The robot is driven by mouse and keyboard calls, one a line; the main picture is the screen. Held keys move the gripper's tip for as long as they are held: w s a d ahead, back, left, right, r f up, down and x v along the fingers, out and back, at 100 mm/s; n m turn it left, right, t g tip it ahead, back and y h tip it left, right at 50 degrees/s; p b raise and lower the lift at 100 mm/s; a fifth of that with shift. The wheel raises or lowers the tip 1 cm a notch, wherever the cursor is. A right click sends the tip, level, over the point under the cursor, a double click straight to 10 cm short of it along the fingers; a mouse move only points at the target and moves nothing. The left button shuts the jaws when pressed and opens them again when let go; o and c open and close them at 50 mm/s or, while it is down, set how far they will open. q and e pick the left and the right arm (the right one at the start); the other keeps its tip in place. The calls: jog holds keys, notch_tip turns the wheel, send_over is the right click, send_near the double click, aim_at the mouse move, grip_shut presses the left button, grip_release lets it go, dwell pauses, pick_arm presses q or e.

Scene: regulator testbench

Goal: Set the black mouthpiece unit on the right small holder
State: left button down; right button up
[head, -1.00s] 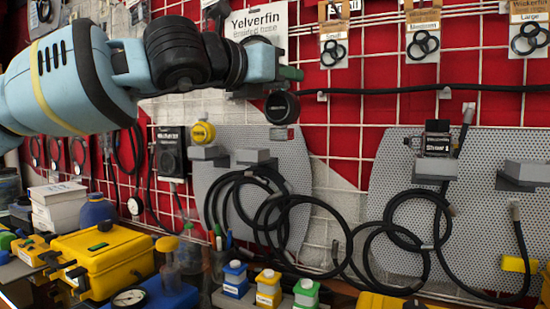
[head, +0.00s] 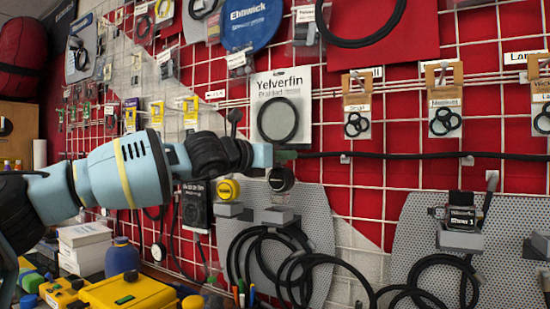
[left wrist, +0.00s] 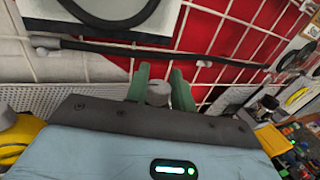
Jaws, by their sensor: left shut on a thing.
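My left gripper (head: 286,155) reaches in from the left, and its green fingers are shut on the black mouthpiece unit (head: 281,180). The unit is a round black piece with a short lower part, hanging below the fingers. It is just above the right small holder (head: 277,215), a grey block on the perforated panel; I cannot tell whether they touch. Beside it, a yellow unit (head: 228,190) stands on the left small holder (head: 229,210). In the left wrist view the green fingers (left wrist: 160,88) flank a grey round part of the held unit. My right gripper is not in view.
Black hoses (head: 262,255) hang below the small holders. A black device (head: 461,211) sits on a larger grey holder (head: 461,240) at the right. A black horizontal hose (head: 400,155) crosses the grid. A yellow case (head: 128,294) stands at the lower left.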

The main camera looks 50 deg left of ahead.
aim_at(278, 172)
pick_arm(q)
jog(key=shift+w+a+r+p, duration=0.1)
jog(key=shift+w+a+p, duration=0.1)
jog(key=shift+a, duration=0.2)
jog(key=shift+w+a+p, duration=0.15)
jog(key=shift+a+p, duration=0.05)
jog(key=shift+a, duration=0.3)
jog(key=shift+w+f, duration=0.1)
jog(key=shift+f, duration=1.55)
jog(key=shift+f+b, duration=0.25)
jog(key=shift+b, duration=0.05)
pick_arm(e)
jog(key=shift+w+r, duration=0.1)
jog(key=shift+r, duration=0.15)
pick_arm(q)
jog(key=shift+f, duration=0.2)
jog(key=c, duration=1.2)
grip_release()
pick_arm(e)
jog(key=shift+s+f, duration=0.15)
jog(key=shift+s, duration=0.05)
